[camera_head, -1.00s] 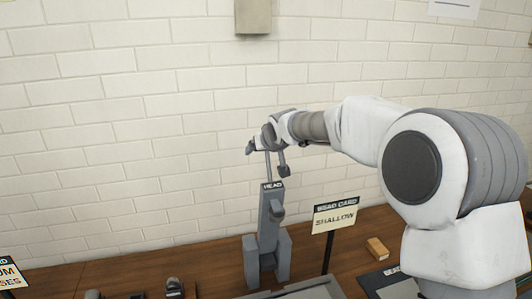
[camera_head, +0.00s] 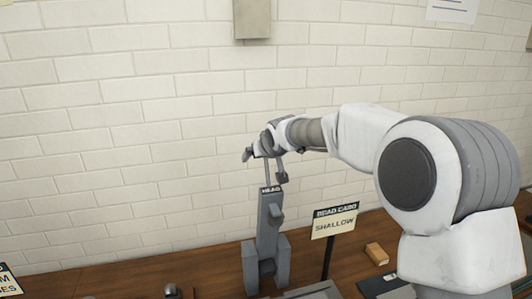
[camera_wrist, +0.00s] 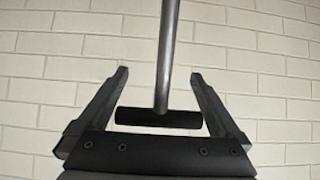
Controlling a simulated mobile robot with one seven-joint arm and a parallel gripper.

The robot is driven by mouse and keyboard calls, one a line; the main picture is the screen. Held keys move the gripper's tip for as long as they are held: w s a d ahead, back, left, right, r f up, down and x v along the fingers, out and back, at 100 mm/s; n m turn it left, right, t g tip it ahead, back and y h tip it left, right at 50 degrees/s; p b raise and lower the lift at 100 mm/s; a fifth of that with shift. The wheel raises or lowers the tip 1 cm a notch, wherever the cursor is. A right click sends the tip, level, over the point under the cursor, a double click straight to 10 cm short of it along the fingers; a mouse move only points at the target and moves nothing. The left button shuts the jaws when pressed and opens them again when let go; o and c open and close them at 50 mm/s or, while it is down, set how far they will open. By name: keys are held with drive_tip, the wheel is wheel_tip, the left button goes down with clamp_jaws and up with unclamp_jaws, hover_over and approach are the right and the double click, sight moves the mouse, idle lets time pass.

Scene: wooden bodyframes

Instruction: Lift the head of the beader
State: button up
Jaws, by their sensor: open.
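The beader (camera_head: 268,230) is a grey upright machine on the bench, with a head labelled "HEAD" at its top. A thin rod (camera_wrist: 169,50) with a black crossbar handle (camera_wrist: 158,117) shows in the wrist view. My gripper (camera_head: 272,160) is just above the beader's head in the head view. In the wrist view my gripper (camera_wrist: 160,78) is open, with one finger on each side of the rod. The crossbar lies between the fingers, near the palm. Whether the handle touches the fingers cannot be told.
A "BEAD CARD SHALLOW" sign (camera_head: 334,222) on a post stands right of the beader. A small wooden block (camera_head: 377,253) lies further right on the brown bench (camera_head: 110,283). Another sign (camera_head: 8,281) is at lower left. A white brick wall (camera_head: 130,130) is behind.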

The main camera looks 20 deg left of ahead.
drive_tip(key=b+v, duration=0.2)
drive_tip(key=v, duration=1.5)
drive_tip(key=shift+f, duration=0.15)
